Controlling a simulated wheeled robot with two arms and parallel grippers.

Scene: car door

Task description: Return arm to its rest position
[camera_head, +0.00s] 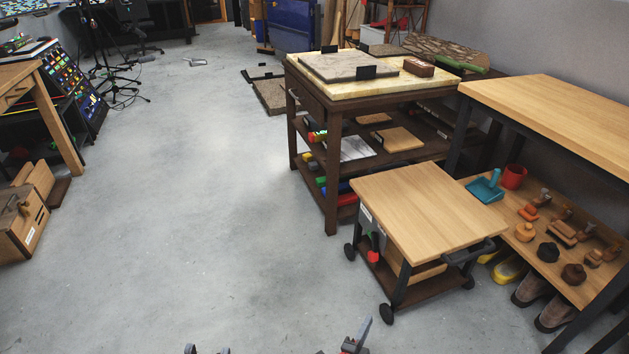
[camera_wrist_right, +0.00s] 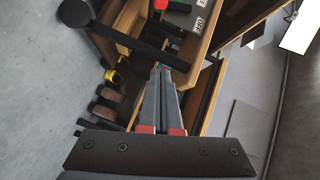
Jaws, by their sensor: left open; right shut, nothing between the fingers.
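My left gripper (camera_head: 207,350) shows only at the bottom edge of the head view. Its two fingertips are apart and nothing shows between them. My right gripper (camera_head: 357,338) is low in the head view, to the right of the left one, over the floor in front of the wheeled cart. In the right wrist view the right gripper (camera_wrist_right: 162,70) has its two long grey fingers together at the tips, with nothing held. Most of both arms is out of view.
A wooden-topped cart (camera_head: 425,208) on black wheels stands right of centre. Behind it is a dark shelved workbench (camera_head: 330,223). A long wooden table (camera_head: 560,105) with a low shelf of small objects is at the right. The grey floor (camera_head: 190,200) is clear at left and centre.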

